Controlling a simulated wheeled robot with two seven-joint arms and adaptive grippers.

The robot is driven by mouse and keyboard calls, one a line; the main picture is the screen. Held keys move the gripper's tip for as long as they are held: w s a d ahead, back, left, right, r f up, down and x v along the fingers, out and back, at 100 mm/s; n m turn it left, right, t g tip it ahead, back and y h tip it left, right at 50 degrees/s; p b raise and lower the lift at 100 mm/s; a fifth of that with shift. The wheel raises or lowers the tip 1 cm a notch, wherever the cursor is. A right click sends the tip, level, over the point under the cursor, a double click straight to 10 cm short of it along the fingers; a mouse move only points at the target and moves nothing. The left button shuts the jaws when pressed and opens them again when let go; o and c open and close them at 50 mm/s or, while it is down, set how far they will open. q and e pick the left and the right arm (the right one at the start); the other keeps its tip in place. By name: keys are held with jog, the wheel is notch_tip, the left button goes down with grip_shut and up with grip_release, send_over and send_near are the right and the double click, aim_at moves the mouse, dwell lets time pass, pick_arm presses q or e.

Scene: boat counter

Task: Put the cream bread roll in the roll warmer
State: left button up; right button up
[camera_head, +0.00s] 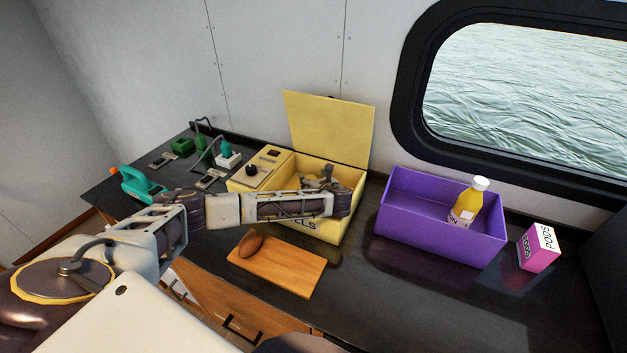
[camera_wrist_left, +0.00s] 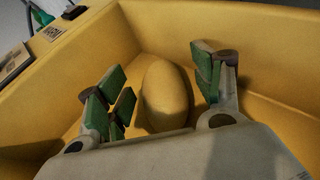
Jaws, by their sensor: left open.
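The roll warmer (camera_head: 350,185) is a yellow box with its lid (camera_head: 330,128) raised and lettering on its front, partly hidden by my left arm. The cream bread roll (camera_wrist_left: 165,97) shows in the left wrist view, lying inside the yellow box and looking yellowish in the shade. In the head view I cannot make it out behind my arm and gripper. My left gripper (camera_head: 318,180) is inside the warmer. In the wrist view its green-padded fingers (camera_wrist_left: 163,84) are open, one side on each side of the roll, with gaps visible. My right gripper is not in view.
A brown roll (camera_head: 251,244) lies on a wooden board (camera_head: 290,270) in front of the warmer. A purple bin (camera_head: 430,232) holding a yellow bottle (camera_head: 467,203) stands to the right, beside a pink box (camera_head: 539,246). Green-handled items and cables are at the back left.

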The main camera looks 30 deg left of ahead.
pick_arm(q)
jog(key=shift+b+v, duration=0.35)
jog(key=shift+v, duration=3.1)
